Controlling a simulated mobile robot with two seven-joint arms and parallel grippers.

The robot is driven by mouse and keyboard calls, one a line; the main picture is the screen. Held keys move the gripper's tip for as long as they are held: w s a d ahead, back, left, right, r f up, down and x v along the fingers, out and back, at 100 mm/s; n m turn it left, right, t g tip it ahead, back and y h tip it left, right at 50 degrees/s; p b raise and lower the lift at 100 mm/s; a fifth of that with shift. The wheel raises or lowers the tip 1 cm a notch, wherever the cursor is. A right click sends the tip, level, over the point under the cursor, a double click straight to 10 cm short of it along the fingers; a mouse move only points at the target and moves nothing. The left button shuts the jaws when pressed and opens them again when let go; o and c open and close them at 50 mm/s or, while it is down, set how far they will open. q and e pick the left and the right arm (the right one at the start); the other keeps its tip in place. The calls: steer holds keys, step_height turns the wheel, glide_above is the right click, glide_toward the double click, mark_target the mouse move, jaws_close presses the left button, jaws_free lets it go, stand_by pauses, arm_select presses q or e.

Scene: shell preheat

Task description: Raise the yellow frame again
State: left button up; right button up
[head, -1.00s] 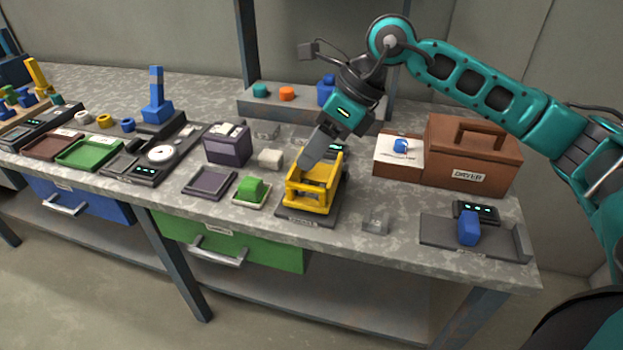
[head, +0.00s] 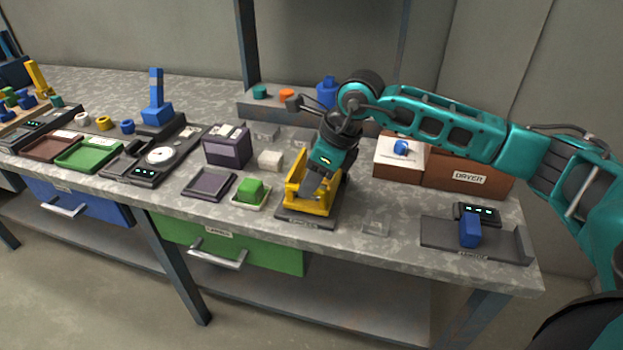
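The yellow frame (head: 296,193) sits on a dark base plate (head: 291,217) near the front edge of the bench. My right gripper (head: 311,191) points down into the yellow frame, with its fingers overlapping the frame in the head view. The gripper hides part of the frame's middle and right side. I cannot tell whether the fingers touch it or how far apart they are. My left gripper is not in view.
A green block (head: 250,189) on a small tray and a dark purple box (head: 227,147) stand to the left. A brown dryer box (head: 469,178) is behind at right. A blue piece (head: 470,228) stands on a grey fixture (head: 495,246) at front right.

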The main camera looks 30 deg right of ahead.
steer(key=shift+w+a+f, duration=0.1)
steer(key=shift+f, duration=0.2)
steer(key=shift+c, duration=0.4)
jaws_close()
